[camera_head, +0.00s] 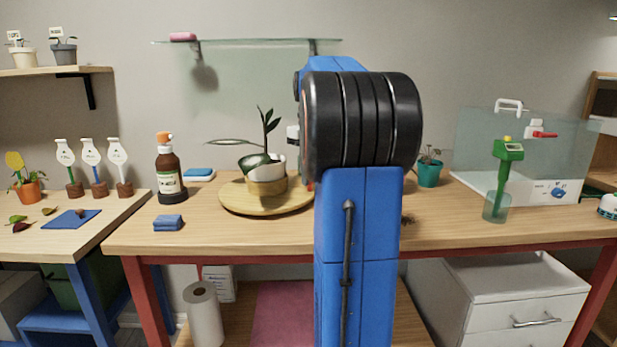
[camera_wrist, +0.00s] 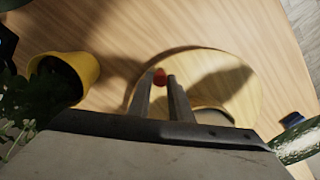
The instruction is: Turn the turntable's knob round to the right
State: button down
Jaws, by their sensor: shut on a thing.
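The turntable (camera_head: 235,203) is a round, light wooden disc on the wooden bench. It also shows in the wrist view (camera_wrist: 245,90). A plant with dark green leaves stands on it in a white and tan pot (camera_head: 268,186). The turntable's knob (camera_wrist: 160,74) is small and red, at the disc's left edge in the wrist view. My gripper (camera_wrist: 161,82) is shut on the knob, one finger on each side of it. In the head view my arm hides the fingers and the right part of the turntable.
A yellow pot (camera_wrist: 88,72) with a leafy plant stands close left of my fingers in the wrist view. In the head view, a brown bottle (camera_head: 170,178) and folded blue cloth (camera_head: 168,222) are left of the turntable. A teal pot (camera_head: 429,174) is right of my arm.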

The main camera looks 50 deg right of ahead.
jog(key=shift+w+d+n, duration=0.65)
jog(key=shift+d+n, duration=0.05)
jog(key=shift+n, duration=0.1)
jog(key=c, duration=1.6)
grip_release()
jog(key=shift+w+d, duration=0.1)
jog(key=shift+r, duration=0.1)
notch_tip(320, 180, up, 17)
jog(key=shift+r, duration=0.1)
